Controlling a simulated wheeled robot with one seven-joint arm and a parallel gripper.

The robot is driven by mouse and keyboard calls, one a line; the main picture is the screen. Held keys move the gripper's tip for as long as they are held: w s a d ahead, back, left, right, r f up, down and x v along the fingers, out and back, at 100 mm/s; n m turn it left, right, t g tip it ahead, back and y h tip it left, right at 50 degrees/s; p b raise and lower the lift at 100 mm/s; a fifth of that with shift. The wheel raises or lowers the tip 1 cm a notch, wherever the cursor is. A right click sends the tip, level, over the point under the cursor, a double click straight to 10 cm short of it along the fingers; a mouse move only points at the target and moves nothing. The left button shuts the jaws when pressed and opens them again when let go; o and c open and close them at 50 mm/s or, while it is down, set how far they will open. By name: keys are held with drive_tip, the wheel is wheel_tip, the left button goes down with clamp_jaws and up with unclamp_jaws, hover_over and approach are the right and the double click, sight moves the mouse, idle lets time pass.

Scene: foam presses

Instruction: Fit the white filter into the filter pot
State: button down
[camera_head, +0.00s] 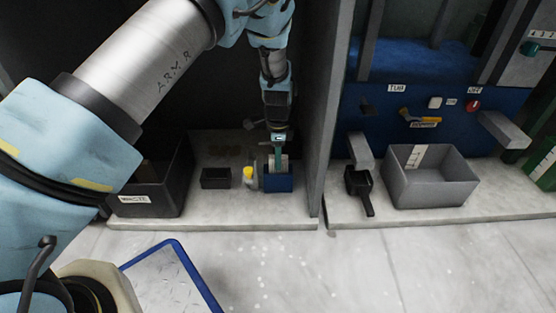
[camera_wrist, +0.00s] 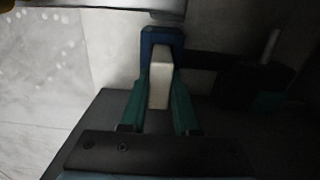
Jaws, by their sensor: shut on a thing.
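My gripper (camera_head: 277,152) points down over the shelf on the left side of the dividing wall. Its green fingers (camera_wrist: 160,100) are shut on a white block-like piece, the white filter (camera_wrist: 160,83). A small blue box, which looks like the filter pot (camera_head: 278,183), stands directly below the fingers. In the wrist view the blue pot (camera_wrist: 161,36) frames the far end of the filter. The filter's lower part is hidden in the head view, so I cannot tell how deep it sits in the pot or whether it touches it.
A yellow-capped bottle (camera_head: 248,178) stands close left of the pot, then a small black tray (camera_head: 215,178) and a large dark bin (camera_head: 170,190). The dividing wall (camera_head: 325,110) rises close on the right. Beyond it are a black scoop (camera_head: 359,184) and a grey bin (camera_head: 430,186).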

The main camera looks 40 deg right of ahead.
drive_tip(key=shift+f, duration=0.1)
drive_tip(key=c, duration=0.7)
unclamp_jaws()
drive_tip(key=shift+o, duration=0.2)
wheel_tip(320, 180, up, 8)
drive_tip(key=p, duration=0.4)
drive_tip(key=shift+f, duration=0.15)
